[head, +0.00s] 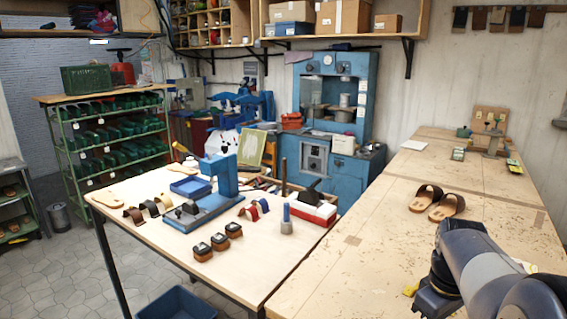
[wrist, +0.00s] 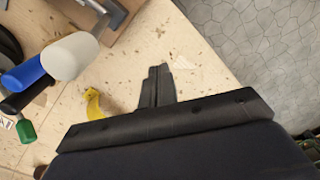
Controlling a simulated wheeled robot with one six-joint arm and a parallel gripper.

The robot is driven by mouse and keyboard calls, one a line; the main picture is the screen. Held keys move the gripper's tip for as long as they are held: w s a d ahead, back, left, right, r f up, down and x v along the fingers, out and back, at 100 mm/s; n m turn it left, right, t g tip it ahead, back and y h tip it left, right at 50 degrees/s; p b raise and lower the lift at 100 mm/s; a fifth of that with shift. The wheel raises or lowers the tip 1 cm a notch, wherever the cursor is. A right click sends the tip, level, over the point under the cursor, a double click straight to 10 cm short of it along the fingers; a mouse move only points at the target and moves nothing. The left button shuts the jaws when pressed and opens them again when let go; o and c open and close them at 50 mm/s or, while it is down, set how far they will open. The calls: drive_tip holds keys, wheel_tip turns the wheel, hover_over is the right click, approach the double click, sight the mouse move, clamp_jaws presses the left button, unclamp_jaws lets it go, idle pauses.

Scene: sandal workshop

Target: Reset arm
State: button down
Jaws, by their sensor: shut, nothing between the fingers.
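My gripper (head: 436,298) shows at the lower right of the head view, with my arm over the near part of the right workbench (head: 330,280). In the wrist view my gripper (wrist: 157,84) has its dark fingers together with nothing between them. The fingers point over the bench top, close to its edge. A yellow curved piece (wrist: 94,104) lies on the bench beside the fingers; a bit of yellow (head: 411,289) also shows next to my gripper in the head view. My arm hides part of the bench.
Brown sandals (head: 438,203) lie on the bench beyond my arm. Tools with white (wrist: 70,56) and blue (wrist: 24,73) handles are left of my fingers. A left table (head: 150,235) holds a blue press (head: 222,176) and sandal parts. The bench's middle is mostly clear.

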drive_tip(key=shift+w+a+r, duration=0.2)
drive_tip(key=shift+w+a, duration=0.2)
drive_tip(key=shift+a, duration=0.2)
drive_tip(key=shift+w+a+r, duration=0.2)
drive_tip(key=shift+w+a, duration=0.2)
drive_tip(key=shift+a, duration=0.15)
